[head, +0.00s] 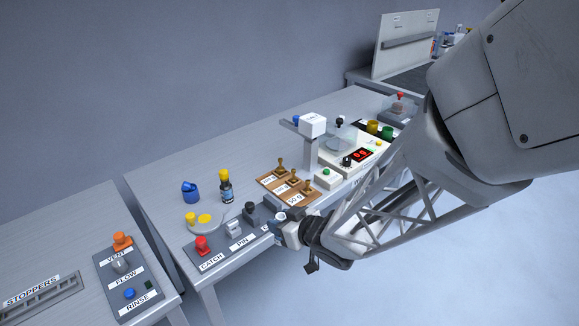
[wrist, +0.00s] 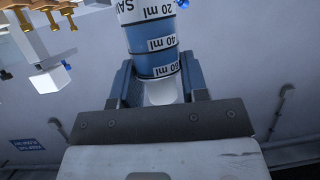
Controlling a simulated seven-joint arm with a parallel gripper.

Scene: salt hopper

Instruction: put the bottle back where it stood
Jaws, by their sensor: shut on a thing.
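My gripper (wrist: 160,82) is shut on a blue cylinder (wrist: 152,58) with white bands marked 20, 40 and 60 ml; a white rounded end shows between the fingers. In the head view my gripper (head: 300,232) holds this cylinder (head: 289,231) at the bench's front edge, beside the labelled control panel; the arm partly hides it. I cannot tell whether it touches anything. A small dark bottle (head: 226,190) with a yellow cap and pale label stands upright on the bench, left of and behind my gripper.
A wooden rack (head: 289,188) with brass-handled pieces and a balance (head: 345,150) with a red display stand behind my gripper. A blue cup (head: 190,191) and a yellow disc (head: 204,218) lie left of the bottle. The bench's back left is clear.

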